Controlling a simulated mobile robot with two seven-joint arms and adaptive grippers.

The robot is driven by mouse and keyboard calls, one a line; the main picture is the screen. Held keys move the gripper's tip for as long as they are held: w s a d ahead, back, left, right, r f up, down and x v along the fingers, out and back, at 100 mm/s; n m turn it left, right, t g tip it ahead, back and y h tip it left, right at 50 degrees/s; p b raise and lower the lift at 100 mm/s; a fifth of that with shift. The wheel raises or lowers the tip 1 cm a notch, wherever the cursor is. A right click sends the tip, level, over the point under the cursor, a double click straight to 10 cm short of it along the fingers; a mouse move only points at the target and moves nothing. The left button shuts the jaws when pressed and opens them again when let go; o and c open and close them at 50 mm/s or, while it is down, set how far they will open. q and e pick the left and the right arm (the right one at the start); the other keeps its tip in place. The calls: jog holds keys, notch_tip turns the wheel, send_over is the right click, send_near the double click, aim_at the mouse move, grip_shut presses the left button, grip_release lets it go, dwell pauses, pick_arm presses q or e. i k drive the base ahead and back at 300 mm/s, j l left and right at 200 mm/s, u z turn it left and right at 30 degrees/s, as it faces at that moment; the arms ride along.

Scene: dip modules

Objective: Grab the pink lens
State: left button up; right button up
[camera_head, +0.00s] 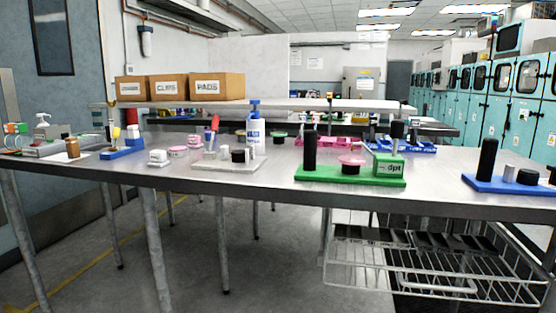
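A pink round disc (351,160), possibly the pink lens, sits on the green base (350,180) on the steel table. A black upright cylinder (310,149) stands to its left and a block marked "dpt" (390,167) to its right. Two more small pink round pieces lie further left, one in front (178,151) and one behind it (194,140). I cannot tell for sure which pink piece is the lens. Neither of my grippers shows in the head view.
Cardboard boxes (180,87) stand on a raised shelf behind. A wire basket (430,265) hangs below.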

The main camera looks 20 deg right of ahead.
aim_at(349, 159)
jog(key=l+u, duration=0.85)
jog(key=l, duration=0.2)
